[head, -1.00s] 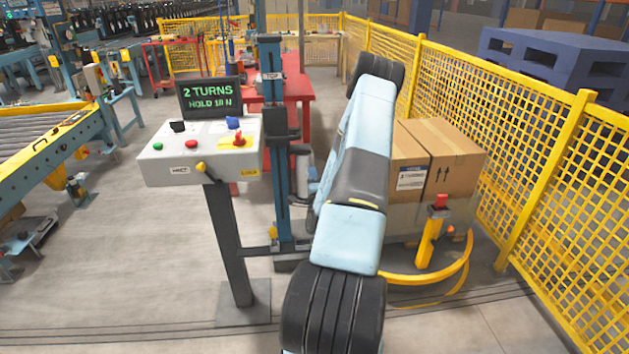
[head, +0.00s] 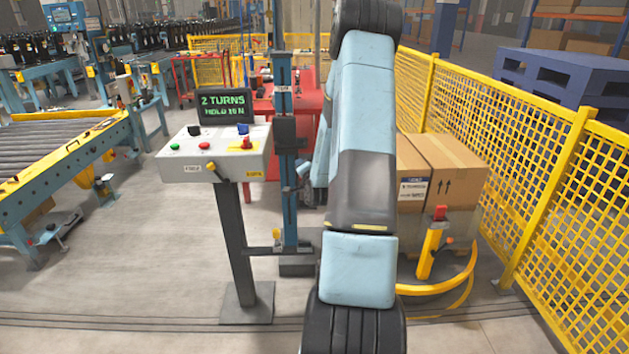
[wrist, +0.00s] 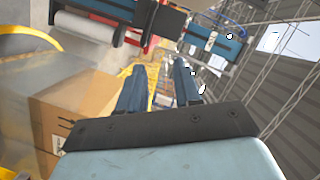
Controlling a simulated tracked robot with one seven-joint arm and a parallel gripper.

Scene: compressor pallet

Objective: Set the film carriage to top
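The blue mast (head: 284,190) stands just right of the control box. A dark block (head: 285,133), which looks like part of the film carriage, sits around the mast's mid-height. The arm hides what is to its right. In the wrist view, a dark and blue unit with a pale roll (wrist: 85,28), likely the film carriage, shows at the upper left. My gripper (wrist: 159,64) is open and empty, its two blue fingers apart, with the roll beyond them and to the left. My arm hides the gripper in the head view.
The control box (head: 212,158) has buttons, a lever and a screen (head: 225,106) reading "2 TURNS HOLD", with an unclear force value. Cartons (head: 442,165) stand right of my arm, near a yellow post (head: 430,250). Yellow fencing (head: 540,170) bounds the right; a roller conveyor (head: 60,150) lies left.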

